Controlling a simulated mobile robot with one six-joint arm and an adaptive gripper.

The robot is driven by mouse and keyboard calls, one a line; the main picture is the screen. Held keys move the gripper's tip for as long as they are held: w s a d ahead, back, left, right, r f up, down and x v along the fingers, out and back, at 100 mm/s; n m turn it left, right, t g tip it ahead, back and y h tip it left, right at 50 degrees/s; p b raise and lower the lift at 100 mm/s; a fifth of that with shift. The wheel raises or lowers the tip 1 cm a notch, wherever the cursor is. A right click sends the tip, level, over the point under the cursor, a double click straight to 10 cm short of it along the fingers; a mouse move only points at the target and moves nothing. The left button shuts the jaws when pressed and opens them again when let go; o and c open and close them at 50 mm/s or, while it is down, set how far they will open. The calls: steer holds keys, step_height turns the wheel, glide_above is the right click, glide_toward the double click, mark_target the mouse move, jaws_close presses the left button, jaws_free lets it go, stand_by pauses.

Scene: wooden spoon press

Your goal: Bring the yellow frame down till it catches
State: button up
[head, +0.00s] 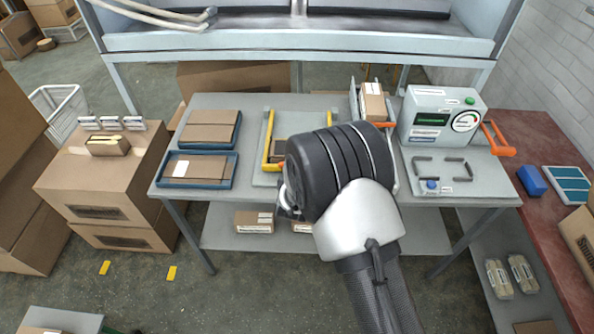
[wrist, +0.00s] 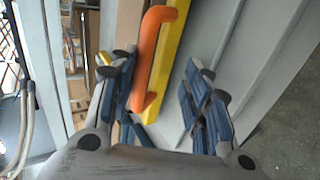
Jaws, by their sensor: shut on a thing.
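The yellow frame (head: 267,142) is at the middle of the grey table, over a light grey base plate (head: 262,180). In the wrist view the yellow bar (wrist: 173,42) runs behind an orange handle (wrist: 156,60). My gripper (wrist: 160,75) has its fingers on either side of this handle and is shut on it. In the head view my wrist covers most of the gripper. How high the frame stands above the base cannot be told.
Blue trays (head: 232,172) with brown boards lie left of the frame. A grey-green machine with a gauge (head: 437,118) and an orange lever (head: 497,139) stands to the right. A brown pack (head: 373,103) stands in a rack behind my wrist. A shelf beam (head: 300,47) spans the back.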

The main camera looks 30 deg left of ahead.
steer(key=shift+s+d+f, duration=0.25)
steer(key=shift+s+f, duration=0.1)
steer(key=shift+f, duration=0.1)
steer(key=r+v, duration=0.1)
steer(key=v, duration=1.1)
steer(key=shift+w+a, duration=0.25)
steer(key=shift+w, duration=0.05)
steer(key=d+r+m+g+h, duration=0.1)
steer(key=d+r+m+g, duration=0.2)
steer(key=d+r+m, duration=1.1)
steer(key=s+d+r+m+g+h, duration=0.1)
steer(key=s+d+r+m, duration=0.3)
steer(key=s+d, duration=0.6)
steer(key=s+d+r+m+g+h, duration=0.1)
steer(key=s+d+r+m+h, duration=0.2)
steer(key=s+d, duration=0.8)
steer(key=d+r+m, duration=0.1)
steer(key=d+m, duration=0.1)
steer(key=d, duration=0.2)
steer(key=shift+g, duration=0.3)
